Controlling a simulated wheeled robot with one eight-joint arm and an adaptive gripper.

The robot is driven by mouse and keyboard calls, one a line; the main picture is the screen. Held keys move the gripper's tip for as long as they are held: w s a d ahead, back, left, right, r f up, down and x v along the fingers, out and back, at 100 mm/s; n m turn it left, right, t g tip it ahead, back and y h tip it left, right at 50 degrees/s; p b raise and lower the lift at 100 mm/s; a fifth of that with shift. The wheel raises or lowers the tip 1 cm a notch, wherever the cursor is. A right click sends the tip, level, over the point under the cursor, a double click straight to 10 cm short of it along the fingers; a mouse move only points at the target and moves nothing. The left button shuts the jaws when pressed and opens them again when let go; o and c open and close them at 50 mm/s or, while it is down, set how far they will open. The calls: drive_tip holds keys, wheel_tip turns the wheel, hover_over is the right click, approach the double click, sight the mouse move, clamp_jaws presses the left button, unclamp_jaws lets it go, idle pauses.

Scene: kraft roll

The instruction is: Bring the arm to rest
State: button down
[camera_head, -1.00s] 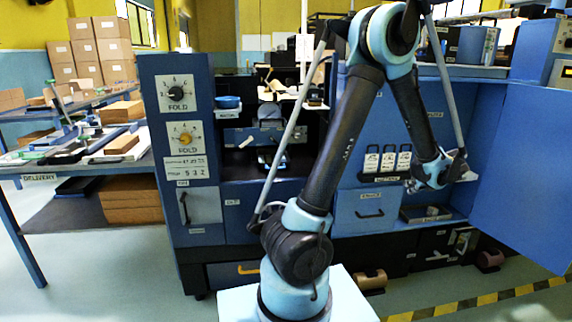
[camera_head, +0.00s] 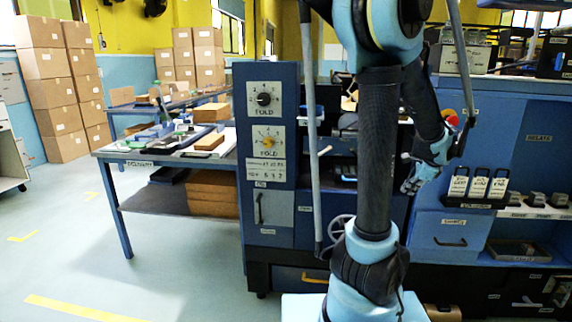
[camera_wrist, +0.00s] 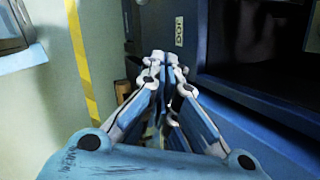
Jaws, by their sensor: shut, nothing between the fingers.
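My gripper (camera_head: 413,187) hangs at the end of my folded arm, in front of the blue machine (camera_head: 427,225) in the head view. In the wrist view my gripper (camera_wrist: 163,62) has its fingertips together with nothing between them. The fingers point toward the machine's dark blue side and the floor beyond. My arm's dark link stands nearly upright in the head view and hides part of the machine front behind it.
A delivery table (camera_head: 165,155) with papers and boxes stands left of the machine. Cardboard boxes (camera_head: 50,90) are stacked at the far left. Open floor (camera_head: 60,250) with yellow tape lies at the left. A dial panel (camera_head: 265,130) faces me.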

drive_tip(key=s+a+n+g, duration=0.1)
drive_tip(key=s+a+n, duration=0.4)
drive_tip(key=a, duration=0.4)
drive_tip(key=s+a+n+g, duration=0.1)
drive_tip(key=s+a+n, duration=0.2)
drive_tip(key=a+n, duration=0.45)
drive_tip(key=s+a+f+n, duration=0.3)
drive_tip(key=s+a+n, duration=0.1)
drive_tip(key=s+n, duration=0.1)
drive_tip(key=s+a+f+n+g+h, duration=0.1)
drive_tip(key=s+a+f+n, duration=0.1)
drive_tip(key=s+a+n, duration=0.3)
drive_tip(key=shift+s+f+h, duration=0.3)
drive_tip(key=shift+s+f, duration=0.1)
drive_tip(key=shift+s, duration=0.05)
drive_tip(key=shift+d, duration=0.1)
